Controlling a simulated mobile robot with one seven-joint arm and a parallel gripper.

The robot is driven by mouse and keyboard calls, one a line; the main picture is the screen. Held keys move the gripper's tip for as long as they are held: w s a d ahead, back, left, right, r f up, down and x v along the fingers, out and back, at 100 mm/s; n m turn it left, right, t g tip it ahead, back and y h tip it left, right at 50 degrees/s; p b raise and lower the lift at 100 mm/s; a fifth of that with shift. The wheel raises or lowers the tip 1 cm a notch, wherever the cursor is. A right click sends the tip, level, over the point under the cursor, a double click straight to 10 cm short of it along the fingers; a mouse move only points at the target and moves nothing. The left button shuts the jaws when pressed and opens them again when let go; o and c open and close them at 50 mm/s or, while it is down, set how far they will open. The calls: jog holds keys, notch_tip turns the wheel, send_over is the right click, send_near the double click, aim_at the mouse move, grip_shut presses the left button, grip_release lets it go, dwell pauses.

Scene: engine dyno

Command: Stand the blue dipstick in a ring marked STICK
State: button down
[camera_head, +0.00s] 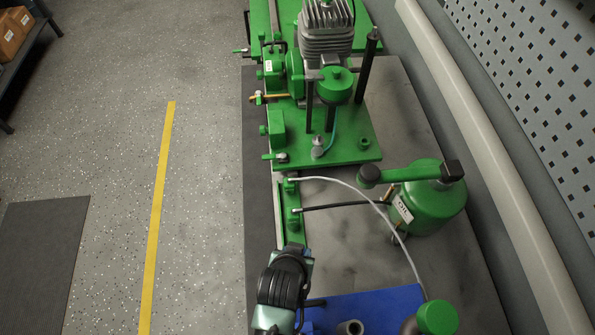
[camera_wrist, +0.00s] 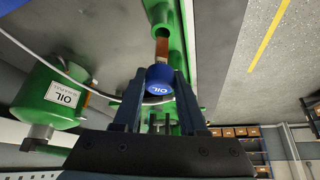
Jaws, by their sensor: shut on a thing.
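My gripper (camera_wrist: 159,84) shows in the wrist view, its two dark fingers on either side of a round blue cap with white lettering, the head of the blue dipstick (camera_wrist: 159,76). It is shut on that cap. A brown strip (camera_wrist: 162,46) shows just beyond the cap against green metal; I cannot tell whether it belongs to the dipstick. In the head view my arm's end is at the bottom centre, and the fingers and dipstick cannot be made out there. No ring marked STICK can be read in either view.
A green oil can (camera_head: 429,203) with an OIL label stands right of my arm. The green engine stand (camera_head: 350,146) is beyond. Hoses cross the dark bench between them. A blue mat (camera_head: 375,302) lies at the bottom, with a grey cylinder (camera_head: 350,327). Open floor lies left.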

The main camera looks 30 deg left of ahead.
jog(key=shift+f, duration=0.2)
jog(key=shift+f+b, duration=0.4)
jog(key=shift+f, duration=0.1)
jog(key=shift+f, duration=0.1)
dwell(0.4)
jog(key=shift+f+b, duration=0.8)
jog(key=shift+f, duration=0.25)
jog(key=shift+f, duration=0.15)
jog(key=shift+f+b, duration=0.75)
jog(key=shift+f, duration=0.3)
jog(key=shift+c, duration=1.9)
grip_release()
jog(key=shift+o, duration=0.3)
